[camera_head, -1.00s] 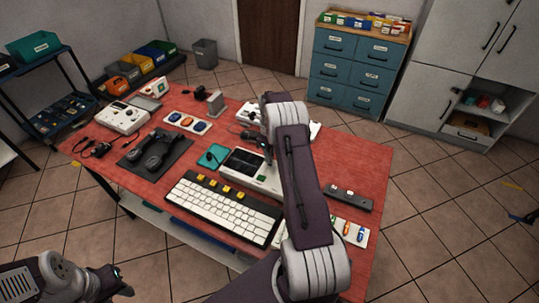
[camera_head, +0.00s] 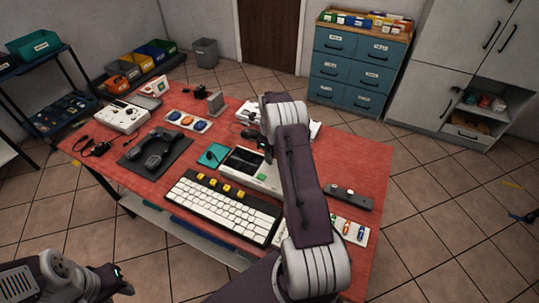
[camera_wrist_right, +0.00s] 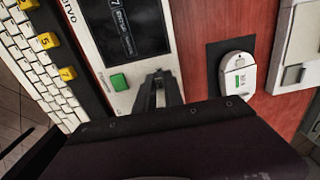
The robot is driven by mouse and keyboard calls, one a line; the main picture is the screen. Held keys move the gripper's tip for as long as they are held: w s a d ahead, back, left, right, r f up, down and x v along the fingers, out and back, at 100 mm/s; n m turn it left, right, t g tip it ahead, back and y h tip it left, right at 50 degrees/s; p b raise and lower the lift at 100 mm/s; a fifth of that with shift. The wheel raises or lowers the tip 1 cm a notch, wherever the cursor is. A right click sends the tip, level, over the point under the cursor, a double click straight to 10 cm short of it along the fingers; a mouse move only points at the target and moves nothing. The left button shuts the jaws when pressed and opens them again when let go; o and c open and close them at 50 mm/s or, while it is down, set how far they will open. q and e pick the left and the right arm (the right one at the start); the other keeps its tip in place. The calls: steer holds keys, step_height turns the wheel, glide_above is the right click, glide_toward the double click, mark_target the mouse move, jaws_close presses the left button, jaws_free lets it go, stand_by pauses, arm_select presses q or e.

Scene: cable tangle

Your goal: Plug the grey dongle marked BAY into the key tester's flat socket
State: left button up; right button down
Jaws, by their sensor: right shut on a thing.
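A white device with a dark screen and a green button (camera_head: 244,160), which looks like the key tester, stands mid-table behind the keyboard. It also shows in the right wrist view (camera_wrist_right: 118,58). My right gripper (camera_wrist_right: 158,84) is beside its green-button end, shut on a small grey piece mostly hidden between the fingers. This is probably the dongle; no BAY mark is readable. I cannot make out the flat socket or whether the piece touches the device. In the head view my right arm hides the fingertips. My left gripper (camera_head: 122,280) is low at left, off the table; its jaw gap is unclear.
A white keyboard (camera_head: 222,207) lies in front of the device. A pale oval gadget (camera_wrist_right: 237,76) sits on a dark pad beside my right gripper. A black bar (camera_head: 348,197) lies to the right. Red tabletop is clear at far right.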

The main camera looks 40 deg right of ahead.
steer(key=shift+f+b, duration=0.35)
steer(key=shift+f, duration=0.35)
steer(key=c, duration=1.4)
jaws_free()
steer(key=shift+o, duration=0.2)
step_height(320, 180, up, 9)
steer(key=shift+r, duration=0.1)
